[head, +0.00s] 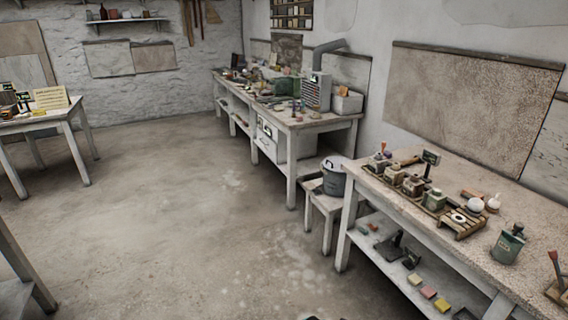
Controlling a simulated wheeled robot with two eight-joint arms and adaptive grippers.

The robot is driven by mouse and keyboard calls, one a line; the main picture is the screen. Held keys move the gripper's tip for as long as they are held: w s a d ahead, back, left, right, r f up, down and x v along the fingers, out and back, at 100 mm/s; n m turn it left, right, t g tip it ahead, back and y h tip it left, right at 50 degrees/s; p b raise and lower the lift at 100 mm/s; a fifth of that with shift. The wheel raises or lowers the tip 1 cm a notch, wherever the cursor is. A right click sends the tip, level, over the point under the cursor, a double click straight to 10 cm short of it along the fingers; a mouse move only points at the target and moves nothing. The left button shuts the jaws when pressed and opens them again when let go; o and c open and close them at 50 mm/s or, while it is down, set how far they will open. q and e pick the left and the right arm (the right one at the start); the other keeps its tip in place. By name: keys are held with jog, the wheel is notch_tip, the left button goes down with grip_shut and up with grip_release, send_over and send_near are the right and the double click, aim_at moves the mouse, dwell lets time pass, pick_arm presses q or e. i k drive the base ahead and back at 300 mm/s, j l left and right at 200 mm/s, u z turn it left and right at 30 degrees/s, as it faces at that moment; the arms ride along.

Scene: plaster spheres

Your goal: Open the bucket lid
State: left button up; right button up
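A grey bucket (333,183) stands upright on a small pale stool (322,203), in the gap between two workbenches. Its pale lid (335,163) appears to lie on top, with a small dark handle or mark on it. The lid is small in the head view, and I cannot tell how tightly it sits. Neither of my grippers can be made out in this view.
The long workbench (300,123) behind the stool is cluttered. A table (42,121) stands at left. The middle floor (170,210) is clear.

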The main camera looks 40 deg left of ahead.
aim_at(340, 161)
jog(key=u, duration=1.1)
jog(key=i+j+z, duration=0.35)
jog(key=i, duration=0.55)
jog(key=i+j+z, duration=0.3)
jog(key=i+j, duration=0.2)
jog(key=i, duration=0.4)
jog(key=i+j+z, duration=0.35)
jog(key=i+j, duration=0.35)
jog(key=i, duration=0.1)
